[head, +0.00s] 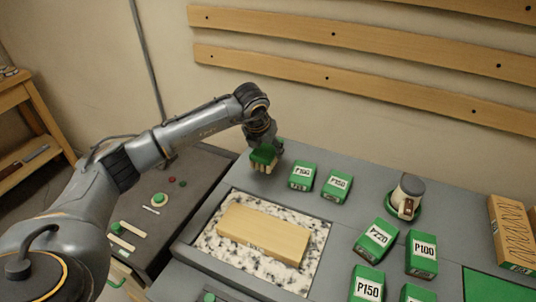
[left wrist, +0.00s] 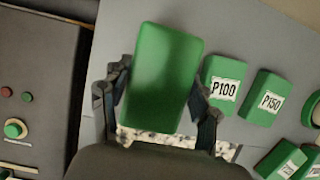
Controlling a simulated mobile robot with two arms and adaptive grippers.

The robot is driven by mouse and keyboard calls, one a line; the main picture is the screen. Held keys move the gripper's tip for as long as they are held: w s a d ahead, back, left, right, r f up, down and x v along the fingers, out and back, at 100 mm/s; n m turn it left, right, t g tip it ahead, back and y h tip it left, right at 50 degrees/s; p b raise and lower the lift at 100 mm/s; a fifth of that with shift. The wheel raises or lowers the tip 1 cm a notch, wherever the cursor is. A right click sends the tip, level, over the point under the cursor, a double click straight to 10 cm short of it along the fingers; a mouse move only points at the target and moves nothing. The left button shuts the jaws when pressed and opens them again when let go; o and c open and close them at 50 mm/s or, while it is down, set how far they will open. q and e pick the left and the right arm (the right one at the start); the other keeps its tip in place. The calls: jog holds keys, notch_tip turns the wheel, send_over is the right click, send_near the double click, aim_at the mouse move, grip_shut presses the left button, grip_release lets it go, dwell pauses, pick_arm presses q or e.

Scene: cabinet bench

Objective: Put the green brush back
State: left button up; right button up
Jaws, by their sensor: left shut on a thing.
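The green brush (head: 264,157) has a green back and pale bristles that point down. In the head view it is at the back left of the grey bench top, just left of the green P100 block. My left gripper (head: 262,143) is shut on the brush from above. In the left wrist view the brush (left wrist: 162,78) sits between the two fingers of my left gripper (left wrist: 160,110). I cannot tell whether the bristles touch the bench. My right gripper is not in view.
Beside the brush stand green blocks labelled P100 (head: 302,176) and P150 (head: 337,186). A wooden board (head: 262,235) lies on a speckled slab (head: 215,243) in front. More labelled blocks, including P220 (head: 376,238), and a white-and-green round item (head: 408,190) are to the right.

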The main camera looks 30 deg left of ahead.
pick_arm(q)
jog(key=shift+w+f, duration=0.2)
jog(key=shift+f, duration=0.05)
notch_tip(320, 180, down, 3)
jog(key=shift+w+r+p, duration=0.1)
jog(key=shift+w+p, duration=0.05)
jog(key=shift+p, duration=0.6)
jog(key=shift+f, duration=0.3)
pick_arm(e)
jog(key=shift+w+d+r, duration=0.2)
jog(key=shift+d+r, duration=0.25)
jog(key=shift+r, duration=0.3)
pick_arm(q)
jog(key=shift+f, duration=0.25)
jog(key=o, duration=1.1)
jog(key=shift+r, duration=0.1)
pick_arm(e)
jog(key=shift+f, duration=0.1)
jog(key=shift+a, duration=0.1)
